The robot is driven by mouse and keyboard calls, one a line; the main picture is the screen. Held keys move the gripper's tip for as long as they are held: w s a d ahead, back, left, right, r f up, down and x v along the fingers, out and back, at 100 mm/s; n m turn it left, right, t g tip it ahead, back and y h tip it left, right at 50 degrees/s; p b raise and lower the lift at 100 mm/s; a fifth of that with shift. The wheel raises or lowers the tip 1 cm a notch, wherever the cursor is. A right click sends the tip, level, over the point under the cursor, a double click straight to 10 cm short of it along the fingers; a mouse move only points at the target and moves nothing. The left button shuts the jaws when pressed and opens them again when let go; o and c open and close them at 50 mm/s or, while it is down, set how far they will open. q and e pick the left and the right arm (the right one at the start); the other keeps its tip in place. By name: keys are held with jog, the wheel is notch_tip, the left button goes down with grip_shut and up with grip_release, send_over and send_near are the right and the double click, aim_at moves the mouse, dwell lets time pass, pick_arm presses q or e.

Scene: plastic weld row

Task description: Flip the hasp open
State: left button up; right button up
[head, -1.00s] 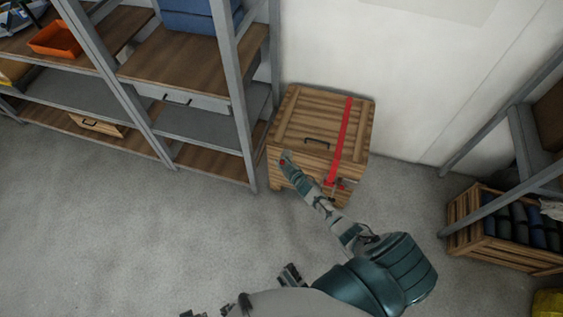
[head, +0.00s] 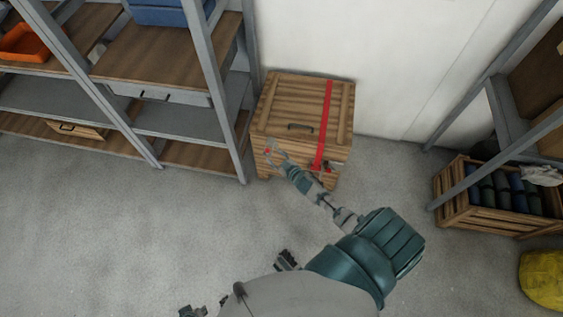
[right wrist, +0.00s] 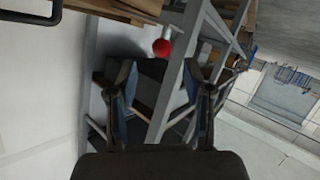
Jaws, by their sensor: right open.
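A wooden crate (head: 283,97) with a dark handle stands on the floor against the wall. A red strap (head: 326,110) runs over its lid and down its front. The hasp plate itself is not clear.
A grey metal shelf unit (head: 222,95) stands close to the crate's left side. Another rack (head: 492,150) is at the right, with an open slatted crate (head: 480,218) at its foot. A yellow bag (head: 541,278) lies at the right edge. Floor in front is clear.

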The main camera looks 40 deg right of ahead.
jog(key=shift+v, duration=2.3)
